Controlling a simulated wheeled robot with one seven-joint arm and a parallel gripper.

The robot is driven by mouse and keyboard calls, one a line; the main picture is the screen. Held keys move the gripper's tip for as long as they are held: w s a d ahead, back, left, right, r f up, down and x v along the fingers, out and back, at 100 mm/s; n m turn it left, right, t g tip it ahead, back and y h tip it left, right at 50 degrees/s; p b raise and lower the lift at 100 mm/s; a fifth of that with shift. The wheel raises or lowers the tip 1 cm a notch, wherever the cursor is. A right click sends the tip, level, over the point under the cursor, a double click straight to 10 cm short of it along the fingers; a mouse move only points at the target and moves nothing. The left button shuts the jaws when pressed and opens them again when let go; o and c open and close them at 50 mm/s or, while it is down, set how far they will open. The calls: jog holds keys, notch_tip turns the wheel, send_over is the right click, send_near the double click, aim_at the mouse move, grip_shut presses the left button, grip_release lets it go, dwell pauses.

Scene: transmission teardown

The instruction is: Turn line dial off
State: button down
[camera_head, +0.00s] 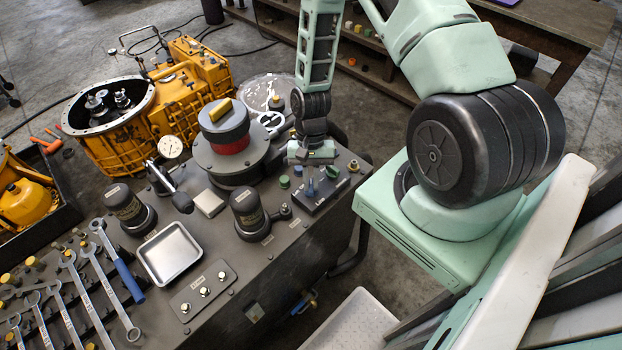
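My gripper (311,168) points down over the small dark control panel (325,198) at the right end of the grey bench. The panel carries small knobs, including a blue one (311,188) just below my gripper and a green one (332,172). The fingers are small and dark here, so I cannot tell their opening or whether they touch a knob. The panel's labels are too small to read, so I cannot tell which knob is the line dial or its setting. A larger round grey unit (224,120) with a yellow bar on top and a red band stands left of my gripper.
Dark cylinders (248,212), a gauge (171,148), a metal tray (170,254), a three-button plate (203,291) and several wrenches (117,262) crowd the bench (285,262). A yellow transmission housing (190,85) stands behind. A wooden shelf bench (560,30) is at the back right.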

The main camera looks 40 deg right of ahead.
dwell(0.4)
jog(key=n+b, duration=0.1)
jog(key=n, duration=0.1)
jog(key=n+g+h+b, duration=0.1)
jog(key=n, duration=0.1)
jog(key=shift+w+a+n+h, duration=0.1)
jog(key=shift+a+n+h, duration=0.05)
jog(key=shift+n+h, duration=0.15)
jog(key=shift+a+n+h+b, duration=0.1)
jog(key=shift+n+h+b, duration=0.7)
jog(key=shift+n, duration=1.2)
jog(key=c, duration=1.5)
grip_release()
jog(key=shift+o, duration=0.2)
jog(key=shift+r, duration=0.1)
